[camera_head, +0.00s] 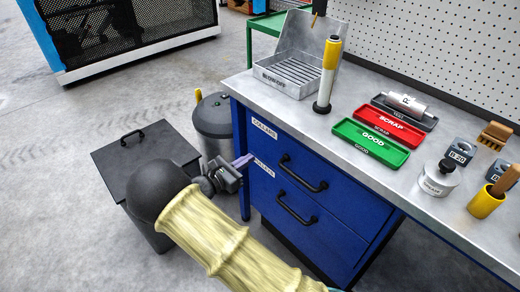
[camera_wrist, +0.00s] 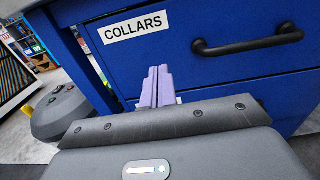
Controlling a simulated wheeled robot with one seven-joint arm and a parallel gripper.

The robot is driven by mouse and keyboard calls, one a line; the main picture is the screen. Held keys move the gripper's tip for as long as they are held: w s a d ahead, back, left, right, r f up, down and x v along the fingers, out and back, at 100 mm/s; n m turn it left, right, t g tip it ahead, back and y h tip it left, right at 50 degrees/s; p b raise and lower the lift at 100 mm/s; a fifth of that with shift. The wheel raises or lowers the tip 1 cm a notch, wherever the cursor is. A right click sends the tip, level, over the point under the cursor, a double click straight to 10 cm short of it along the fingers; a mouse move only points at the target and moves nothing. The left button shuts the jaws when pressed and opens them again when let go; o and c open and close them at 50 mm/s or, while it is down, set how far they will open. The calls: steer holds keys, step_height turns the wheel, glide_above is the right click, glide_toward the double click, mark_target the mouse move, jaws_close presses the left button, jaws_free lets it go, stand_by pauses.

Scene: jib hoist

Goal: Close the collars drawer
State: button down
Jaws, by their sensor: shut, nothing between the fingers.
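The collars drawer (camera_head: 290,150) is the upper blue drawer under the bench, with a white COLLARS label and a black bar handle (camera_head: 302,173). Its front looks about flush with the drawer below; I cannot tell whether a small gap is left. In the wrist view the drawer front (camera_wrist: 190,62) fills the upper middle, its handle (camera_wrist: 245,44) at right. My gripper (camera_head: 244,160) is shut and empty, its purple fingertips at the left end of the drawer front. In the wrist view the fingertips (camera_wrist: 157,84) point at the front below the label; contact is unclear.
A lower drawer (camera_head: 305,222) has its own handle. A dark lidded bin (camera_head: 120,160) and a grey canister (camera_head: 213,120) stand left of the bench. On the benchtop are a blow-off tray (camera_head: 290,75), a red scrap tray (camera_head: 390,125) and a green good tray (camera_head: 371,142).

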steer(key=p+v, duration=0.1)
steer(key=v, duration=0.4)
steer(key=shift+s+a, duration=0.2)
